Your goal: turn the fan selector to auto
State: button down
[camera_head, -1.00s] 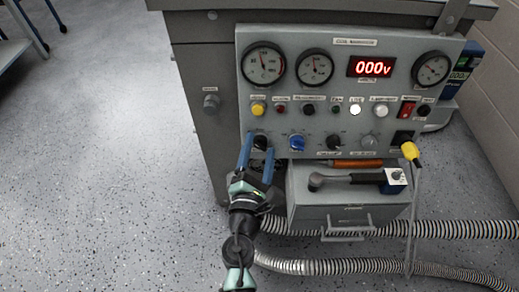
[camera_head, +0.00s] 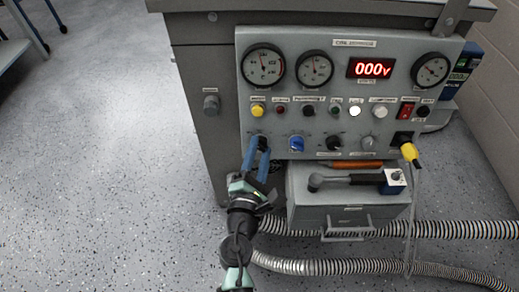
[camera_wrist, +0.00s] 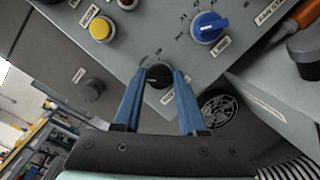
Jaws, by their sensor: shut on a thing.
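A black rotary knob (camera_wrist: 158,76) sits at the lower left of the grey control panel (camera_head: 300,128). In the wrist view it lies between the two blue fingertips of my gripper (camera_wrist: 160,73), which is shut on it. The dial marks around the knob and the label beside it are too small to read, so I cannot tell its setting or confirm it is the fan selector. In the head view my gripper (camera_head: 257,141) reaches the knob from below and the fingers cover most of it. A blue knob (camera_head: 297,143) is to its right.
A yellow button (camera_head: 258,110) is above the held knob. Gauges and a red display (camera_head: 371,69) line the panel's top. A grey drawer box (camera_head: 303,205) with tools on top stands below right. Ribbed hoses (camera_head: 455,229) run along the floor.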

jog(key=m+p, duration=0.1)
jog(key=m, duration=0.3)
jog(key=shift+g, duration=0.4)
jog(key=shift+a+m+g+h+p, duration=0.1)
jog(key=shift+m+g+h+p, duration=0.3)
jog(key=shift+m, duration=1.7)
jog(key=shift+c, duration=2.3)
grip_release()
jog(key=p+v, duration=0.2)
jog(key=v, duration=1.1)
jog(key=shift+r, duration=0.15)
